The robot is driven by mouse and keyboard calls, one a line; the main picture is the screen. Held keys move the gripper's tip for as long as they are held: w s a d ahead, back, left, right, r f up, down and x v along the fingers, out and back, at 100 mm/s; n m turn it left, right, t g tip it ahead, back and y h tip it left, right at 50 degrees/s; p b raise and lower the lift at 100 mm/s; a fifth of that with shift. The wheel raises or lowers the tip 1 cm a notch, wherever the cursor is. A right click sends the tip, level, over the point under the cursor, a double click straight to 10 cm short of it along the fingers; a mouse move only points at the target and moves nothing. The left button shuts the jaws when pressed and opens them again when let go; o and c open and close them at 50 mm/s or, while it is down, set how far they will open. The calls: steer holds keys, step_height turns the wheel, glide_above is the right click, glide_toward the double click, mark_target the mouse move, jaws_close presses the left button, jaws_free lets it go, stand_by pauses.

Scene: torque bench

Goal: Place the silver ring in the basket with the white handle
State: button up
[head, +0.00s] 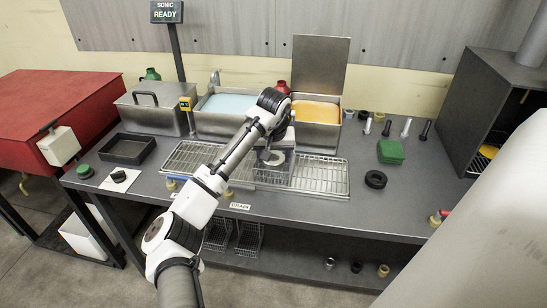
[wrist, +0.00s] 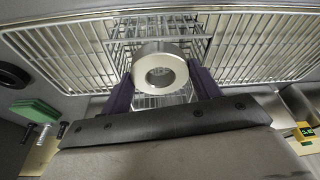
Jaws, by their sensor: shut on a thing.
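The silver ring (wrist: 160,53) is a thick, pale metal ring between the two dark purple fingers of my gripper (wrist: 162,84) in the wrist view. My gripper is shut on it. A wire basket (wrist: 116,35) lies below and behind the ring in that view, on the drain rack. In the head view my gripper (head: 272,158) is over the drain rack (head: 325,177), with the ring small and partly hidden by the wrist. Two more wire baskets (head: 248,240) stand under the bench at the DRAIN label. I cannot make out a white handle on any basket.
Behind the rack are a blue-filled tank (head: 228,104) and an orange-filled tank (head: 316,110) with its lid raised. A green block (head: 391,152) and a black ring (head: 376,180) lie to the right. A black tray (head: 127,149) is at the left.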

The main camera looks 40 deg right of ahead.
steer(key=shift+f, duration=0.7)
steer(key=shift+f, duration=0.1)
steer(key=shift+f, duration=0.5)
steer(key=o, duration=1.2)
steer(key=b+v, duration=0.1)
steer(key=v, duration=1.2)
steer(key=shift+b, duration=0.35)
steer(key=shift+w+r, duration=0.1)
